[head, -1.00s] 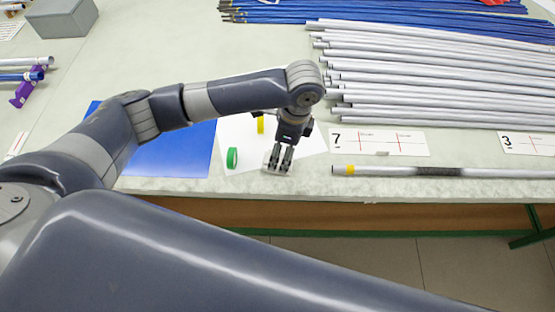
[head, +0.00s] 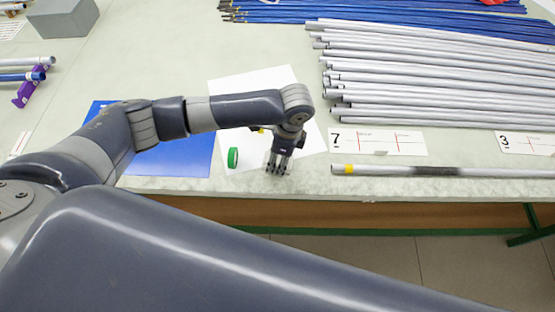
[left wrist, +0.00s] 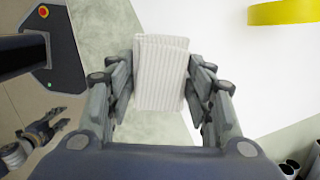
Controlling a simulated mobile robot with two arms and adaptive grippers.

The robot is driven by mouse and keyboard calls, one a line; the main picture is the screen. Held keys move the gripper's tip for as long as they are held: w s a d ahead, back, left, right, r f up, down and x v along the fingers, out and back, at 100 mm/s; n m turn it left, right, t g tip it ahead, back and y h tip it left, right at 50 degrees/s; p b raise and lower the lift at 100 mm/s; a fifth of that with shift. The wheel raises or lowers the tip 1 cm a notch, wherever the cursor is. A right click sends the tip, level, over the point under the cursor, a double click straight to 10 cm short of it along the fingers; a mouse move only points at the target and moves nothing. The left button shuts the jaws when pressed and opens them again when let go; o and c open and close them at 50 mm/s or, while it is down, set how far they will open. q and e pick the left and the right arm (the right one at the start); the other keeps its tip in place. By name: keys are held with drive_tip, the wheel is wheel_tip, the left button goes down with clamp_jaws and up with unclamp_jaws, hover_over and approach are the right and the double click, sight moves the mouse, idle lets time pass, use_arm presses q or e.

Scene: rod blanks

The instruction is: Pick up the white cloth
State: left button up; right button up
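The white cloth (left wrist: 161,72) is a folded, ribbed, off-white pad. In the left wrist view it lies between the two fingers of my left gripper (left wrist: 162,85), one finger along each side. The fingers stand apart, very close to its edges; I cannot tell whether they touch it. In the head view the left gripper (head: 277,168) points down at the table's front edge, by the lower edge of the white sheet, and mostly hides the cloth.
A green ring (head: 233,157) and a partly hidden yellow ring (left wrist: 284,12) lie on the white sheet (head: 245,88). A blue sheet (head: 185,158) is left. Grey rods (head: 440,75), a marked rod (head: 440,171) and number cards (head: 385,141) lie right.

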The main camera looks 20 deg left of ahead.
sight(279, 159)
idle(0.3)
use_arm(q)
drive_tip(key=shift+r, duration=0.6)
wheel_tip(279, 159, up, 2)
drive_tip(key=shift+d+r+b, duration=0.1)
drive_tip(key=shift+r+b, duration=0.15)
drive_tip(key=shift+b, duration=0.3)
drive_tip(key=s+d+r+b, duration=0.1)
drive_tip(key=s+d, duration=0.2)
drive_tip(key=s, duration=1.2)
drive_tip(key=shift+s+r+b, duration=0.15)
drive_tip(key=shift+s+b, duration=0.15)
drive_tip(key=shift+s, duration=0.05)
